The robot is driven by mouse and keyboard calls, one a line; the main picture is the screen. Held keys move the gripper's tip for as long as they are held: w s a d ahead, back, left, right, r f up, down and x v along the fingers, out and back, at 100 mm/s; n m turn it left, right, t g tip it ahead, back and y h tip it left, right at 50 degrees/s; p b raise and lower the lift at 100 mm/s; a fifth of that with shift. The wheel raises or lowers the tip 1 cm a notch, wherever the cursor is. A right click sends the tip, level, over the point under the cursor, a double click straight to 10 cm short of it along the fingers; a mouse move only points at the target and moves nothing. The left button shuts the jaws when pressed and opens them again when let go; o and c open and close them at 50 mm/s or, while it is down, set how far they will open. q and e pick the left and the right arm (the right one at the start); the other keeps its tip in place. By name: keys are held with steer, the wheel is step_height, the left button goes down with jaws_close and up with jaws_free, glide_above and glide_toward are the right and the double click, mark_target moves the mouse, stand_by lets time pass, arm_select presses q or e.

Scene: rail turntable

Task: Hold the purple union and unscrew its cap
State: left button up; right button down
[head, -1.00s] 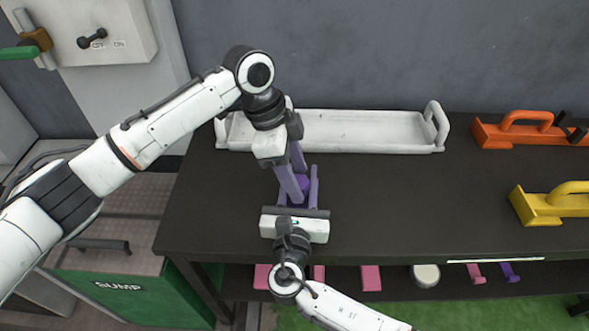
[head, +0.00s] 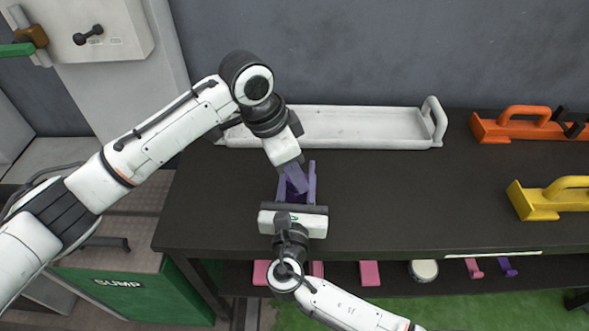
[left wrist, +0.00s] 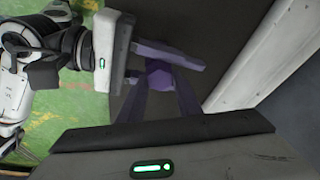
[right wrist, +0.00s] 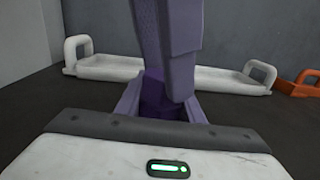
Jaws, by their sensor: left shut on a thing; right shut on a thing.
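The purple union (right wrist: 156,94) stands near the front left of the dark bench, mostly hidden by fingers. My left gripper (head: 297,184) reaches down from above and is shut on its top part, the cap, which shows in the left wrist view (left wrist: 160,78). My right gripper (head: 296,188) comes from the front edge, low over the bench, and is shut around the union's lower body. Its purple fingers also show in the right wrist view (right wrist: 158,108). The fingers and the union are alike in colour, so the seam between cap and body cannot be made out.
A white tray (head: 437,128) with end handles lies behind the grippers. An orange handled tool (head: 490,131) and a yellow one (head: 522,203) are at the right. Pink pieces (head: 370,273) and a white round thing (head: 423,271) sit on the lower shelf. The bench's middle is clear.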

arm_select(q)
steer(key=shift+n, duration=0.3)
steer(key=n+t, duration=0.1)
steer(key=n, duration=0.2)
steer(key=shift+n+y, duration=0.3)
steer(key=shift+y, duration=0.1)
steer(key=n, duration=0.2)
steer(key=shift+n+t, duration=0.3)
jaws_close()
steer(key=n, duration=0.1)
steer(key=n+y, duration=0.1)
steer(key=n, duration=0.1)
steer(key=shift+s+d, duration=0.15)
steer(key=shift+d, duration=0.1)
steer(key=n+y, duration=0.1)
steer(key=n, duration=0.1)
steer(key=shift+n+t, duration=0.3)
steer(key=shift+n, duration=0.1)
